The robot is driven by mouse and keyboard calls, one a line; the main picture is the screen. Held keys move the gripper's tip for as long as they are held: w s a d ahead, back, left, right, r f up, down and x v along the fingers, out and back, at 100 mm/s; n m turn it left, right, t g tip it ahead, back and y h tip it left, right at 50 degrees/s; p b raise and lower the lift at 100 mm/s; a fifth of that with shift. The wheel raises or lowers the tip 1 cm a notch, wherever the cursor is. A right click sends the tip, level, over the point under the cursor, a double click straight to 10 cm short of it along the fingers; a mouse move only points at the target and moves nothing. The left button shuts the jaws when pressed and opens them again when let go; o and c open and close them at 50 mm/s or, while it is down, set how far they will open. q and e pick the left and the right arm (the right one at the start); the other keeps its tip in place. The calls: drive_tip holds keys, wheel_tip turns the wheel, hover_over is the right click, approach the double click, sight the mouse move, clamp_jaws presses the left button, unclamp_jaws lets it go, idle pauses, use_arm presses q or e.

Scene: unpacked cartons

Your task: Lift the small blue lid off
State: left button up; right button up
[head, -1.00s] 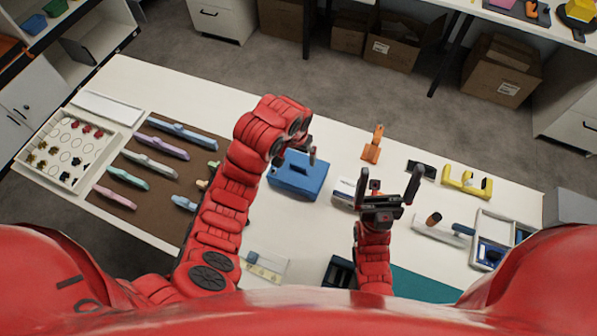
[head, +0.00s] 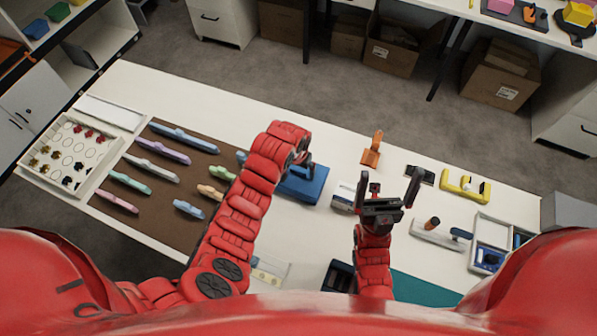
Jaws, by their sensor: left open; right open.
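A blue block-like piece with a raised handle, which looks like the small blue lid (head: 308,186), lies on the white table near the middle. My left arm hides its left part. My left gripper (head: 303,163) is over its back left part, close to the handle; its fingers are mostly hidden by my wrist, and I cannot tell whether they touch it. My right gripper (head: 391,188) is open and empty, to the right of the lid, with its fingers pointing away from me.
A brown mat (head: 150,205) with several coloured bars lies left of my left arm, beside a white tray (head: 48,183) of small pieces. An orange tool (head: 372,150), a yellow holder (head: 463,186) and a grey-white tray (head: 482,236) are on the right. The table's back strip is clear.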

sight(298, 170)
use_arm(q)
drive_tip(key=c, duration=1.5)
drive_tip(key=shift+r+b, duration=0.55)
drive_tip(key=shift+b, duration=0.15)
wheel_tip(298, 170, up, 2)
drive_tip(key=shift+w+r+b, duration=0.1)
drive_tip(key=shift+b, duration=0.9)
drive_tip(key=s, duration=0.2)
drive_tip(key=shift+s, duration=0.35)
drive_tip(key=shift+s+d+r+p, duration=0.2)
drive_tip(key=shift+s+p, duration=0.45)
drive_tip(key=shift+s, duration=1.6)
drive_tip(key=shift+s+a+r+p, duration=0.1)
drive_tip(key=shift+s+r+p, duration=0.4)
drive_tip(key=shift+s, duration=1.8)
drive_tip(key=shift+s+d+r+p, duration=0.1)
drive_tip(key=shift+s+p, duration=0.65)
drive_tip(key=shift+s, duration=1.5)
